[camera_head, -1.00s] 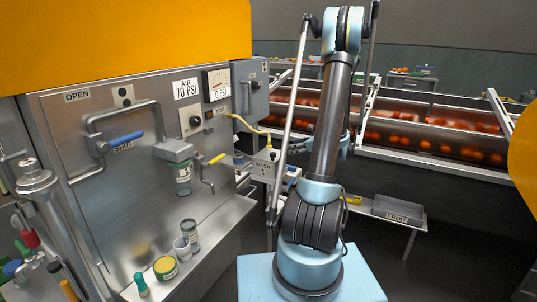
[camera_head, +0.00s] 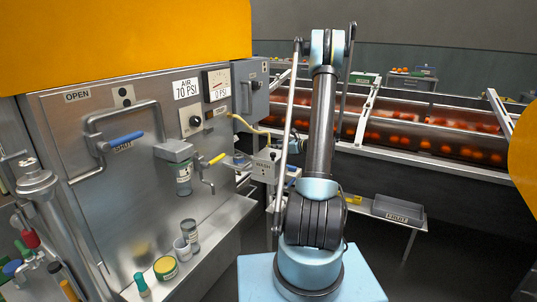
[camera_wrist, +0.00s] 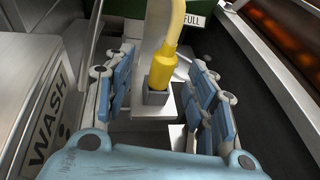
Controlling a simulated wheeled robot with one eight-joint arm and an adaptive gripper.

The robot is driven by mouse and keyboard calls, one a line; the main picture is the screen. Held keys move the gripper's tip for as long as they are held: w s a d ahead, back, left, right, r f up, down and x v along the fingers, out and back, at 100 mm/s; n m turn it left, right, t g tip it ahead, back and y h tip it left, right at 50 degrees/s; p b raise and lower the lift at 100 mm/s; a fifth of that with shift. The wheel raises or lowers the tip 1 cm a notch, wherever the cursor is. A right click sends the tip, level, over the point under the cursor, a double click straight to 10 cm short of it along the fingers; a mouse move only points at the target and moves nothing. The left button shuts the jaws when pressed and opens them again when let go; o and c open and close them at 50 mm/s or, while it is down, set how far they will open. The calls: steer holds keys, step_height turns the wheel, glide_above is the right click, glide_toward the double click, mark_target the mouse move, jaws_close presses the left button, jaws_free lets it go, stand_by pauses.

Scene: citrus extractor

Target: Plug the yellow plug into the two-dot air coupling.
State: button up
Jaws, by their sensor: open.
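The yellow plug (camera_wrist: 163,70) stands upright in a small grey square holder (camera_wrist: 155,97) in the wrist view, with a yellow hose (camera_wrist: 177,22) rising from its top. My gripper (camera_wrist: 162,72) is open, with its blue-padded fingers on either side of the plug and a gap showing on both sides. The plug and my gripper are mostly hidden behind my arm there.
The WASH box (camera_wrist: 50,105) lies close left of my fingers. The steel panel (camera_head: 75,130) with handles and gauge (camera_head: 216,84) stands at left. The fruit conveyor (camera_head: 430,130) runs behind my arm.

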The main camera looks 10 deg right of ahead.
steer(key=shift+w+d+x, duration=0.1)
steer(key=shift+x, duration=1.05)
steer(key=shift+w+d+x, duration=0.1)
steer(key=shift+x, duration=1.05)
steer(key=shift+w+d+x, duration=0.1)
steer(key=shift+d+x, duration=0.05)
steer(key=shift+x, duration=1.05)
steer(key=shift+s, duration=0.1)
steer(key=c, duration=1.2)
